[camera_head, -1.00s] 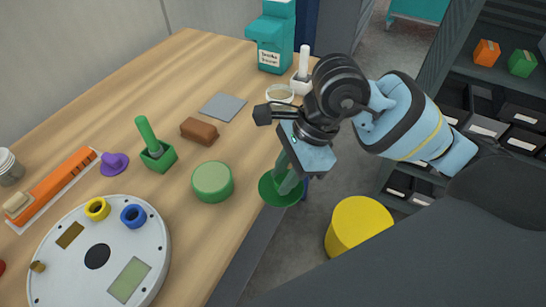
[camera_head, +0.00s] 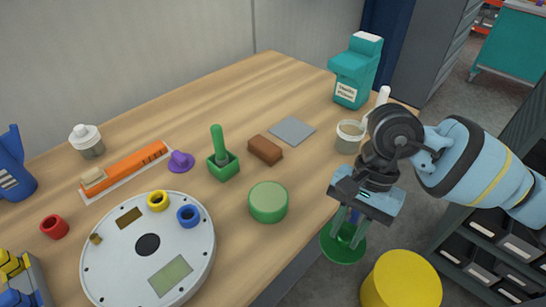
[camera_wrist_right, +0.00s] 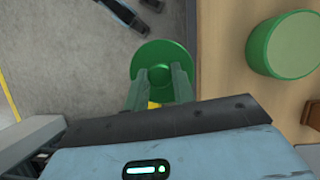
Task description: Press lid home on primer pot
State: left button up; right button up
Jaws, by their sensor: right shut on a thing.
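My right gripper (camera_head: 346,222) is shut on a round green lid (camera_head: 342,250), which hangs flat below the fingers, just off the table's edge over the floor. In the right wrist view the lid (camera_wrist_right: 160,62) shows between the two fingers. A squat green round pot (camera_head: 268,203) stands on the table to the left of the lid, apart from it; it also shows in the right wrist view (camera_wrist_right: 285,45). An open-looking pale pot (camera_head: 349,137) stands farther back near the same edge. I cannot tell which is the primer pot. My left gripper is not in view.
A teal labelled bottle (camera_head: 356,72) stands at the back corner. A brown block (camera_head: 265,149), a grey square (camera_head: 292,130), a green holder (camera_head: 222,166) and a white round fixture (camera_head: 150,245) lie on the table (camera_head: 215,105). A yellow drum (camera_head: 402,282) stands on the floor.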

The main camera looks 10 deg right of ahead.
jog(key=n, duration=0.2)
jog(key=d+n+h, duration=0.1)
jog(key=n, duration=0.1)
jog(key=shift+d+f+g, duration=0.2)
jog(key=shift+g, duration=0.1)
jog(key=n, duration=0.1)
jog(key=d+n+h, duration=0.1)
jog(key=n, duration=0.1)
jog(key=d+n+h, duration=0.1)
jog(key=shift+d+f+n+g, duration=0.25)
jog(key=shift+n+g, duration=0.05)
jog(key=shift+n, duration=0.1)
